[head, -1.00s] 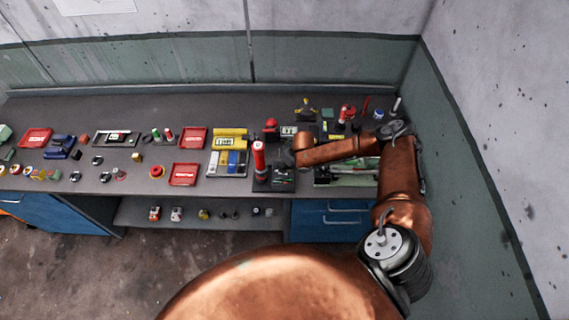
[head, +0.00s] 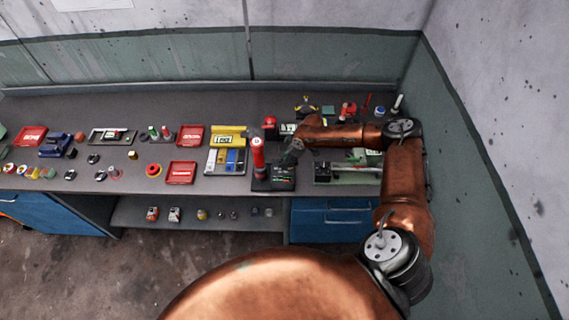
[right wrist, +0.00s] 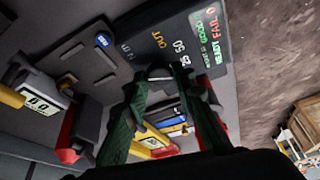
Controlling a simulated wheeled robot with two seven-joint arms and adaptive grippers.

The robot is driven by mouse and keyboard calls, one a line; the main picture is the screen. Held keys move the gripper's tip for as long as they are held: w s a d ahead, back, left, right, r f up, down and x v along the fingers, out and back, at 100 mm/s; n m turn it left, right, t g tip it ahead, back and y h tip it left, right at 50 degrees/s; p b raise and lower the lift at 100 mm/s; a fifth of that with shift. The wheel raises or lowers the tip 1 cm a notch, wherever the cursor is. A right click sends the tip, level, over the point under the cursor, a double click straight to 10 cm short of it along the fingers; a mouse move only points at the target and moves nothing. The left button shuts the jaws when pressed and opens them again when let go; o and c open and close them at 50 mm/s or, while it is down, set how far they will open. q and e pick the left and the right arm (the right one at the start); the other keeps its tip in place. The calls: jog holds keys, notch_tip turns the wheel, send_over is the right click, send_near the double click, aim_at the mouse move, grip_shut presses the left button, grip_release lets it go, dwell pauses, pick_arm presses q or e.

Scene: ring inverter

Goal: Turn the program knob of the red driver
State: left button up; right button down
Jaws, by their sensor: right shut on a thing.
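The red driver (head: 258,152) stands upright on the worktop, on a dark base (head: 272,183). My right gripper (head: 290,158) is just right of the driver, reaching down to the base. In the right wrist view, a dark panel (right wrist: 190,55) with lit words and printed numbers lies past the fingers. My right gripper also shows there (right wrist: 160,82), with its green-black fingers shut on a small greyish piece at the panel's edge, seemingly the program knob (right wrist: 158,73). The fingertips partly hide it. My left gripper is not in view.
A yellow-topped case (head: 228,137) and a red tray (head: 181,172) stand left of the driver. Red and black tools (head: 348,110) stand behind. Blue drawers (head: 330,220) are below the worktop.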

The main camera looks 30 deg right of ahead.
jog(key=shift+d+n+g+b, duration=0.1)
jog(key=shift+n+g+b, duration=0.2)
jog(key=shift+n+b, duration=0.35)
jog(key=c, duration=1.6)
grip_release()
jog(key=shift+r, duration=0.1)
jog(key=v, duration=1.1)
jog(key=shift+s+d+r, duration=0.15)
jog(key=shift+d+r, duration=0.1)
jog(key=shift+r, duration=0.1)
